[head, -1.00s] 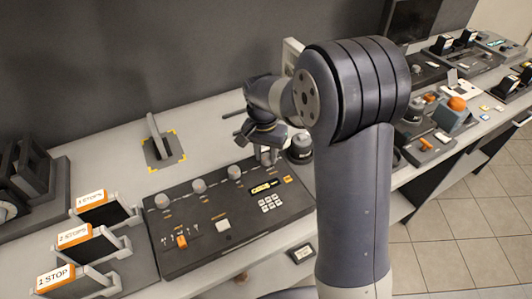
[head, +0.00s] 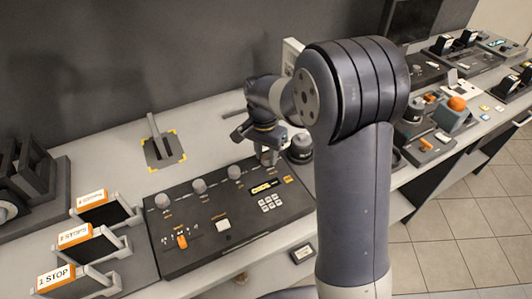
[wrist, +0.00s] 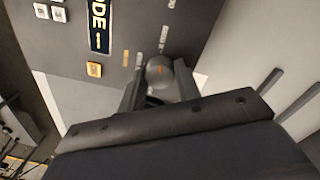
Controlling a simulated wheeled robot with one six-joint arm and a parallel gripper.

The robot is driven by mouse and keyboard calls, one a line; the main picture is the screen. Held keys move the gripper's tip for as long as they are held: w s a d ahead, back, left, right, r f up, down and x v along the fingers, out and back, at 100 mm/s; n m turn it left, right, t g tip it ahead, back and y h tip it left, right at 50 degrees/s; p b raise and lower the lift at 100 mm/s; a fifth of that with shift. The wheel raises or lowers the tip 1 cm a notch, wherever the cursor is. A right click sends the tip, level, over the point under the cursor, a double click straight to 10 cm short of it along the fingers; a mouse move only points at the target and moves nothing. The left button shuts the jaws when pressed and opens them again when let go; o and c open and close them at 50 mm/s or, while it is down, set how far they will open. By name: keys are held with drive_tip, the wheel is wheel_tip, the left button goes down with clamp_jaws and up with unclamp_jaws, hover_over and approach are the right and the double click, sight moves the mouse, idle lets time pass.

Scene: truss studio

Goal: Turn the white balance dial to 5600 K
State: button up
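The control panel (head: 230,222) lies on the counter with a row of grey dials along its back edge. The dial at the right end of that row, partly hidden in the head view, shows in the wrist view as a round grey knob (wrist: 160,71) with an orange mark. The labels beside it are too small to read. My gripper (head: 268,158) is down over this dial, with one finger on each side (wrist: 160,82). The fingers appear to touch the knob's sides.
Three other dials (head: 199,186) stand left along the panel. An orange switch (head: 182,242), white keys (head: 270,202) and a lit display (head: 265,187) are on it. A dark round object (head: 300,149) stands close right of my gripper. Labelled stands (head: 75,236) are at left.

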sight(264, 156)
drive_tip(key=o, duration=0.4)
drive_tip(key=shift+r, duration=0.1)
wheel_tip(264, 156, up, 11)
drive_tip(key=shift+w+a+f, duration=0.15)
drive_tip(key=shift+a+f, duration=0.05)
drive_tip(key=shift+a, duration=0.05)
idle(0.3)
drive_tip(key=f, duration=1.1)
drive_tip(key=shift+d, duration=0.25)
drive_tip(key=shift+r, duration=0.15)
